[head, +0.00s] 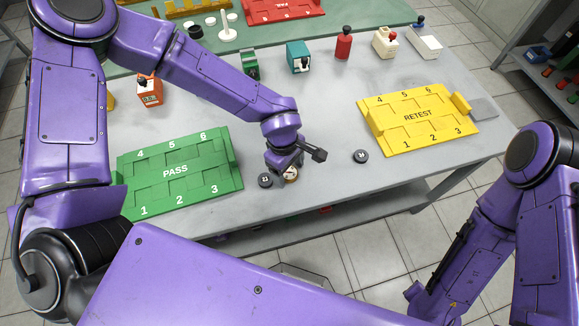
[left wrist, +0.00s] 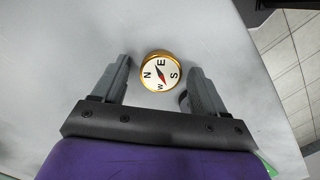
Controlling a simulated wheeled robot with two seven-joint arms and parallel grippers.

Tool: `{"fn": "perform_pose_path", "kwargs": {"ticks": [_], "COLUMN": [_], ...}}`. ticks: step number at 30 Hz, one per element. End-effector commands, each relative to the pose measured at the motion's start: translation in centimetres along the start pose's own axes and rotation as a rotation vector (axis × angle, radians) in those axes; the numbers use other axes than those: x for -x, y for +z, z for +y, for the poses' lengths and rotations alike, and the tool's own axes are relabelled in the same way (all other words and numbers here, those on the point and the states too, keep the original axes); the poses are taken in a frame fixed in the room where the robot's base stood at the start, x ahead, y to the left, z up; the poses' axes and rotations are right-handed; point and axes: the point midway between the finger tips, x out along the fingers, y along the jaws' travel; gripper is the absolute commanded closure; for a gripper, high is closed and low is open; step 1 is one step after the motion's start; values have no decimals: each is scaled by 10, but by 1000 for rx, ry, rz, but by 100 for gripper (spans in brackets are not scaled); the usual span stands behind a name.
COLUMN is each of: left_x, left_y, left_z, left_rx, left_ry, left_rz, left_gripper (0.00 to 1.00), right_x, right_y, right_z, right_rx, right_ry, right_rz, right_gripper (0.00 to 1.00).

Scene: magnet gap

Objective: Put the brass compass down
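The brass compass (left wrist: 160,72) has a white dial with a red needle and faces up over the grey table. In the left wrist view it lies between the fingertips of my left gripper (left wrist: 158,75), with a narrow gap on each side. In the head view the compass (head: 291,175) shows partly under my left gripper (head: 293,168), low at the table's front edge. The left fingers are apart. Whether the compass rests fully on the table is hard to tell. My right arm is at the right; its gripper does not show.
A black disc (head: 265,180) sits just left of the compass, another black disc (head: 361,156) farther right. A green PASS tray (head: 233,178) is at left, a yellow RETEST tray (head: 385,146) at right. Small coloured devices, such as a teal one (head: 298,56), stand behind.

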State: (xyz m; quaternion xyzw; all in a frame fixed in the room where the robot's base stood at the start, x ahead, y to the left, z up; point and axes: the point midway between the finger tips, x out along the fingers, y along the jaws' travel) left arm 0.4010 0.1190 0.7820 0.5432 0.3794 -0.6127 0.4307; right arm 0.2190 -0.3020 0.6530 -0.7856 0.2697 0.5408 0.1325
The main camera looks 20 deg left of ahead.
Motion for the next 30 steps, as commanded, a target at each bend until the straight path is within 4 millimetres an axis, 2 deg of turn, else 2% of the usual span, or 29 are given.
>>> {"fn": "perform_pose_path", "kwargs": {"ticks": [5, 8, 18, 21, 25, 30], "left_x": [1, 11, 95, 112, 123, 125], "left_y": [0, 0, 0, 0, 0, 1], "left_z": [0, 1, 1, 1, 0, 0], "left_rx": [0, 2, 2, 1, 1, 0], "left_ry": [0, 2, 4, 3, 1, 0], "left_rz": [0, 0, -1, 0, 0, 0], "left_gripper": [27, 27, 27, 27, 27, 27], "right_x": [0, 1, 7, 8, 8, 8], "right_y": [0, -1, -3, -3, -3, -3], "right_z": [0, 0, 1, 1, 1, 1], "right_rx": [0, 0, 0, 0, 0, 0], "right_ry": [0, 0, 0, 0, 0, 0], "right_rz": [0, 0, 0, 0, 0, 0], "right_gripper": [57, 57, 57, 57, 57, 57]}}
